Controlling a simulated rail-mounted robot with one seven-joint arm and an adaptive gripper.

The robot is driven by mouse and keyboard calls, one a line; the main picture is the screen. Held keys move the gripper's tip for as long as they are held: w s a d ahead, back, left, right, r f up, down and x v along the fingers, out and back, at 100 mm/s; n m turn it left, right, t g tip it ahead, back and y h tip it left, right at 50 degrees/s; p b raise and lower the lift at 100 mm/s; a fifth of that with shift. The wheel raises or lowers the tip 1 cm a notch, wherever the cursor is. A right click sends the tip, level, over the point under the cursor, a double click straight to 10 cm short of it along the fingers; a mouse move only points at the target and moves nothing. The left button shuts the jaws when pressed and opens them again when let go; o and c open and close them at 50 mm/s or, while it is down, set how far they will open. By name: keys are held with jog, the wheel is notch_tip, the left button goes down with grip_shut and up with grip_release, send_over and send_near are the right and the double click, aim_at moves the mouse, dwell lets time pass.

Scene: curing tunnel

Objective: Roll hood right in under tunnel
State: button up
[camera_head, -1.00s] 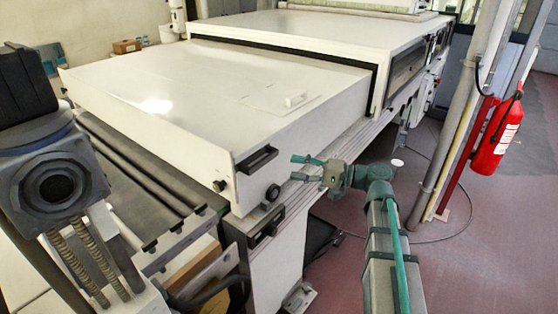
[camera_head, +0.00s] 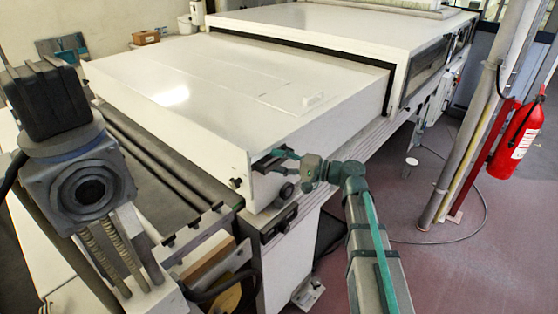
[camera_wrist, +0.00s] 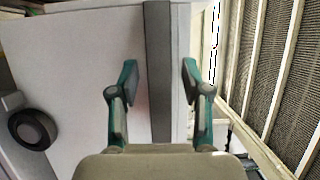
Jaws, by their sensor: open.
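The hood (camera_head: 215,85) is a low, wide white cover with a shiny top. Its far end meets the dark-edged opening of the larger white tunnel (camera_head: 345,27); the rest lies outside it. The hood's near end face carries a dark bar handle (camera_head: 264,165), partly hidden by my gripper (camera_head: 287,160). In the wrist view the handle (camera_wrist: 160,75) runs upright between my gripper's two green fingertips (camera_wrist: 158,80). The fingers are apart, with a gap on each side of the bar. I cannot tell how far they reach past it.
A round black knob (camera_head: 286,191) sits below the handle, and it shows at the left in the wrist view (camera_wrist: 33,129). Dark rollers (camera_head: 165,158) run along the hood's left. A fire extinguisher (camera_head: 518,140) and slanted post (camera_head: 470,135) stand right. The red floor between is mostly clear.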

grip_shut()
dwell(0.4)
